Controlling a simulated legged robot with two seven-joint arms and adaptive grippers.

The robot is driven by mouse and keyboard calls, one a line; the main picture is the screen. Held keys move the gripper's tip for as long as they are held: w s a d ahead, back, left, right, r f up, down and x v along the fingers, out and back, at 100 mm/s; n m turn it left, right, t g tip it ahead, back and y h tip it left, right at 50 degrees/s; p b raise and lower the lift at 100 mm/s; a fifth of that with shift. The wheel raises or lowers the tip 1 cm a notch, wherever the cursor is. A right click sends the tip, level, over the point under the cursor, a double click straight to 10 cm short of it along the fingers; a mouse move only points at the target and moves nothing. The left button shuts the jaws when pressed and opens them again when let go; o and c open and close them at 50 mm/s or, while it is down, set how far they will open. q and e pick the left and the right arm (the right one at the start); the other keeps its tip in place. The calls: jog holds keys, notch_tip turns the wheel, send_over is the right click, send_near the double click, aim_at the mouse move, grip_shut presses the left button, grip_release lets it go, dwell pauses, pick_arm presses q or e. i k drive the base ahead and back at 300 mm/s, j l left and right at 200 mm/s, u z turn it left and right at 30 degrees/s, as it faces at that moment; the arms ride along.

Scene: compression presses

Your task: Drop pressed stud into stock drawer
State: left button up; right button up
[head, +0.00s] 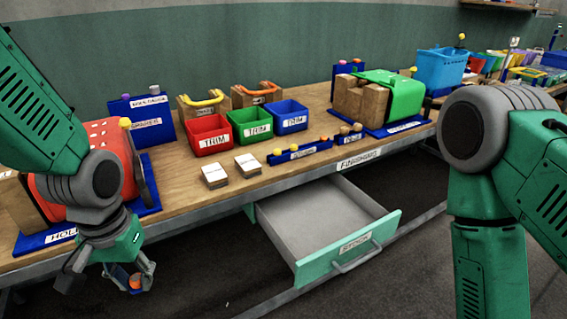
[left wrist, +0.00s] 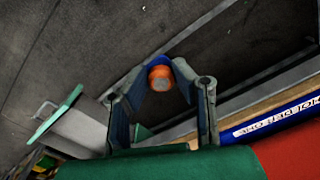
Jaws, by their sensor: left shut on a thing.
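My left gripper (head: 136,283) is at the lower left of the head view, hanging in front of the bench edge. It is shut on a small orange stud (head: 135,281). In the left wrist view the stud (left wrist: 160,78) sits between the fingertips of the gripper (left wrist: 160,68), with blue around its far end. The stock drawer (head: 350,246) is pulled open under the bench, and its visible inside looks empty. The gripper is left of the drawer and apart from it. The drawer also shows at the left of the left wrist view (left wrist: 62,108). My right gripper is out of view.
The bench (head: 260,185) carries red (head: 208,135), green (head: 250,127) and blue (head: 289,116) TRIM bins and two white stacks. A red press (head: 75,185) stands at left, a green press (head: 398,92) at right. Floor is clear between my gripper and the drawer.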

aim_at(309, 217)
jog(key=i+l, duration=0.25)
jog(key=l, duration=0.2)
jog(key=i+l+z, duration=0.1)
jog(key=i+l, duration=0.15)
jog(key=l, duration=0.15)
jog(key=i+l, duration=0.25)
jog(key=l, duration=0.2)
jog(key=i+l, duration=0.3)
jog(key=l+z, duration=0.05)
jog(key=l, duration=0.05)
